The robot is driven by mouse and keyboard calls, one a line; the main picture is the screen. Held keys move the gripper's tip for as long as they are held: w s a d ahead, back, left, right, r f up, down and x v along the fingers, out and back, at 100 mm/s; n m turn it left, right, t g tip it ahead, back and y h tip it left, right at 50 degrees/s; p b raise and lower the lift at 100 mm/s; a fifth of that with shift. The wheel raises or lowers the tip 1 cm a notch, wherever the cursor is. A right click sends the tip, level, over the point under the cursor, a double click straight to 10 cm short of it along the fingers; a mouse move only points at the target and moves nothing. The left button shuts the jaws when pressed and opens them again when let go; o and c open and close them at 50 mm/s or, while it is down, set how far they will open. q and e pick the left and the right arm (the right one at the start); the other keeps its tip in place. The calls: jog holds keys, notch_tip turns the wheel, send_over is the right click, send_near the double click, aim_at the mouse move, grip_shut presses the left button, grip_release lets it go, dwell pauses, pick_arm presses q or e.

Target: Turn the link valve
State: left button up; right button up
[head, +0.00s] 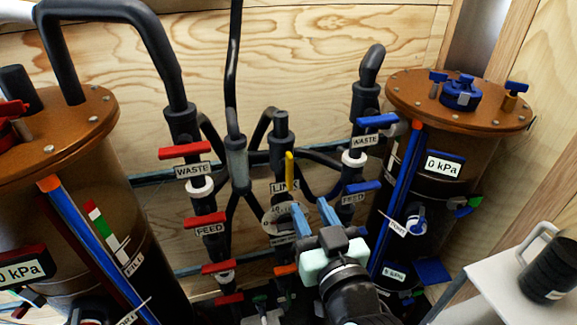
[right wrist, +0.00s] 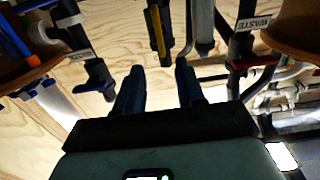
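The link valve's yellow handle (head: 289,168) stands upright above the LINK label (head: 285,187), in the middle of the pipework in the head view. My right gripper (head: 310,204) is open, its two blue fingers apart and empty, just below and to the right of the handle. In the right wrist view the yellow handle (right wrist: 157,32) lies beyond the fingertips (right wrist: 157,75), in line with the gap between them. No contact shows. The gripper partly hides the round plate (head: 277,215) under the label. My left gripper is not in view.
Red-handled valves (head: 184,151) line the left pipe and blue-handled valves (head: 377,121) the right pipe, close to the link valve. Brown-topped filter tanks stand at left (head: 70,125) and right (head: 410,90). A white table (head: 500,290) with a black canister (head: 550,272) is at lower right.

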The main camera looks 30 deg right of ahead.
aim_at(291, 171)
jog(key=x, duration=1.3)
jog(key=shift+b, duration=0.3)
grip_shut()
